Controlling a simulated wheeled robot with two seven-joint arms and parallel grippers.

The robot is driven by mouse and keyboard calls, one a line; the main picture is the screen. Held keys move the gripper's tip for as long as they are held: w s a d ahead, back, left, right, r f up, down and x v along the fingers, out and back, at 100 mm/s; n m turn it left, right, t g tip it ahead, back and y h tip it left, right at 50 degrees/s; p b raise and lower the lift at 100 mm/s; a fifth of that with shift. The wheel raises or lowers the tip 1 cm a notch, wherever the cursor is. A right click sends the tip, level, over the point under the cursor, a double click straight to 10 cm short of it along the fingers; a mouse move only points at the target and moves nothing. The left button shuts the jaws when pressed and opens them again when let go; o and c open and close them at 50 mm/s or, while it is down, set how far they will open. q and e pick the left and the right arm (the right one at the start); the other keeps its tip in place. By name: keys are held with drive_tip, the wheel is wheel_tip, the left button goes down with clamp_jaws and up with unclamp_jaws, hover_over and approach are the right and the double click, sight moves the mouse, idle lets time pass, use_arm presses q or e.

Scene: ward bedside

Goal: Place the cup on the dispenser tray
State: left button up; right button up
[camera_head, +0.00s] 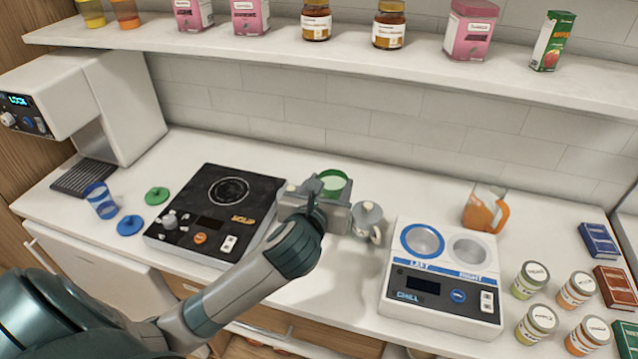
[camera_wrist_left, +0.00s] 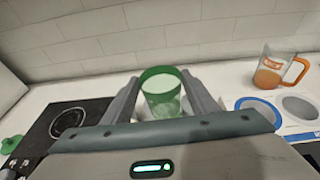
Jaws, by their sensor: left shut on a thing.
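A green-rimmed translucent cup (camera_head: 333,183) is upright between the fingers of my left gripper (camera_head: 325,198), which is shut on it. In the left wrist view the cup (camera_wrist_left: 162,98) sits between the two grey fingers (camera_wrist_left: 163,92). The gripper hides its lower part in the head view. A blue cup (camera_head: 101,201) stands on the counter at the left, in front of the dispenser. The dark, slotted dispenser tray (camera_head: 82,178) lies at the foot of the white dispenser (camera_head: 110,95), far to the left of my gripper. My right gripper is not in view.
A black hotplate (camera_head: 222,188) lies between the gripper and dispenser. Green (camera_head: 157,195) and blue (camera_head: 130,225) lids lie near the tray. A shelf (camera_head: 330,65) overhangs the back.

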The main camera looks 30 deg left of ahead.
use_arm(q)
drive_tip(key=s+d+f+m+h+b, duration=0.3)
drive_tip(key=d+f+b, duration=0.5)
drive_tip(key=d, duration=0.1)
drive_tip(key=shift+h+b, duration=0.35)
drive_tip(key=shift+h, duration=0.05)
drive_tip(key=shift+a+r, duration=0.1)
